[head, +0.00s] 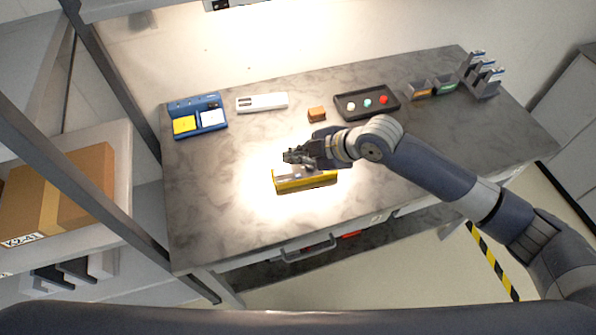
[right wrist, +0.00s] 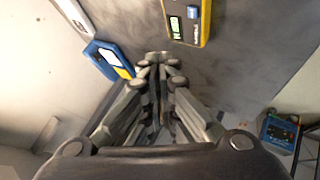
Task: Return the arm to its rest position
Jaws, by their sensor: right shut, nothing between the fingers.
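My right arm reaches in from the right in the head view. Its gripper (head: 296,157) is above the middle of the table, close to a yellow device (head: 304,182) with a grey face. The gripper is shut and empty. In the right wrist view my right gripper (right wrist: 159,62) shows with its fingers together, and the yellow device (right wrist: 187,22) lies beyond them, with a green display and a blue button. My left gripper is not in view.
The table (head: 215,220) also holds a blue tray with notes (head: 197,116), a white device (head: 262,102), a small brown block (head: 317,114), a black tray (head: 367,102) with coloured knobs, small bins (head: 432,87) and a grey rack (head: 483,77). A shelf (head: 100,235) with a cardboard box stands left.

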